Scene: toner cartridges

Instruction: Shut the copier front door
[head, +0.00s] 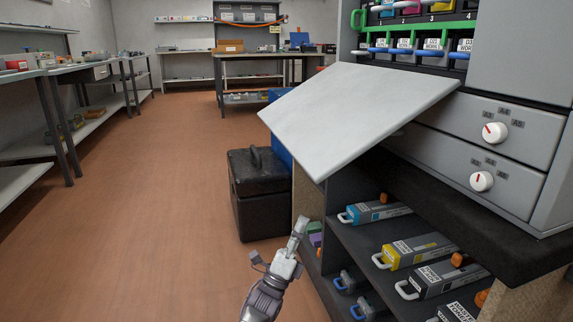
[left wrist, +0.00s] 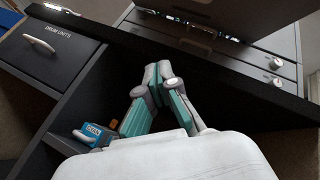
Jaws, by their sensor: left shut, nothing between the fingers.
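The copier front door (head: 355,110) is a pale grey panel, hinged low and folded down so that it slopes out of the copier to the left. The copier (head: 520,50) is grey, and its opening above the door shows coloured cartridges with numbered slots. My left gripper (head: 303,222) is below the door's near lower corner, apart from it, beside the shelf unit. In the left wrist view the fingers (left wrist: 158,68) are together and empty, pointing toward the dark counter edge. My right gripper is in neither view.
Under the copier, an open dark shelf unit (head: 345,235) holds several toner cartridges, including a cyan one (head: 375,211). A black case (head: 258,185) stands on the floor behind the gripper. Copier drawers (head: 485,130) have white dials. The floor at left is clear.

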